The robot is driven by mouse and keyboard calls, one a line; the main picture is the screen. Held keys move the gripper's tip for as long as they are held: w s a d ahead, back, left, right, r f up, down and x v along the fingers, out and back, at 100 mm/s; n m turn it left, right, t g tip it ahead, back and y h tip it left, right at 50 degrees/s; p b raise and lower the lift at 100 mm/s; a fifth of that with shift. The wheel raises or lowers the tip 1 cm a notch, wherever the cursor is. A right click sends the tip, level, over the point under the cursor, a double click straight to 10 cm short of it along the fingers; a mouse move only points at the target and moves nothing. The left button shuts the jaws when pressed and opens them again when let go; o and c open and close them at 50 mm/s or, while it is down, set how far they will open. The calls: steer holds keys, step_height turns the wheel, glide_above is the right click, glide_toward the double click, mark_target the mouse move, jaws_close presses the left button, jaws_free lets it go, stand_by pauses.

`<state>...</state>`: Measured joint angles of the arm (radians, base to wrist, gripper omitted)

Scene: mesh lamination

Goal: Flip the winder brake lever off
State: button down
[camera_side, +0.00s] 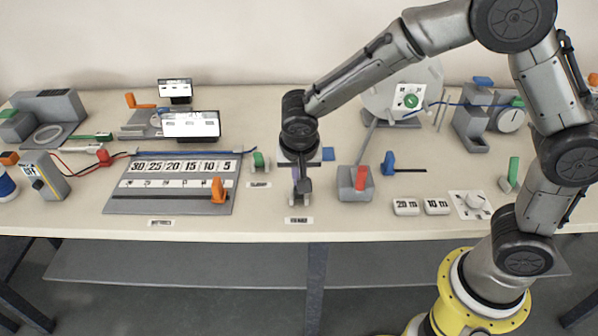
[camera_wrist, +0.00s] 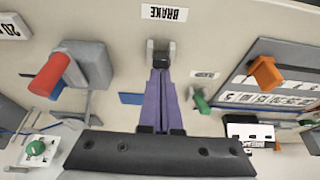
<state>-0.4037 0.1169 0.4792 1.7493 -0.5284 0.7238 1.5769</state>
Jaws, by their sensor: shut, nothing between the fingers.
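The winder brake, marked by a BRAKE label (camera_wrist: 163,14), stands at the front edge of the bench in the middle. The label also shows in the side view (camera_side: 298,221). In the wrist view its small grey bracket (camera_wrist: 151,46) holds a dark lever piece (camera_wrist: 162,60). My gripper (camera_wrist: 160,72) is shut and empty, with its purple fingers together. Its tips are right at the dark piece; I cannot tell whether they touch. In the side view my gripper (camera_side: 297,182) points down over the brake and partly hides it, so the lever's angle is unclear.
A grey block with a red handle (camera_side: 361,178) stands close to the right, a blue lever (camera_side: 388,162) beyond it. A green lever (camera_side: 258,160) stands to the left, near the numbered board (camera_side: 120,200) with its orange handle (camera_side: 218,190). A large disc (camera_side: 380,98) stands behind.

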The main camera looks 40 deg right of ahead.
steer(key=shift+s+a+f, duration=0.35)
steer(key=shift+s+f, duration=0.05)
steer(key=shift+s, duration=0.05)
steer(key=shift+f, duration=0.1)
steer(key=w+d+r, duration=0.3)
steer(key=s+a+r, duration=0.5)
steer(key=r, duration=0.1)
steer(key=shift+s+a+r, duration=0.2)
steer(key=shift+a, duration=0.05)
stand_by(0.3)
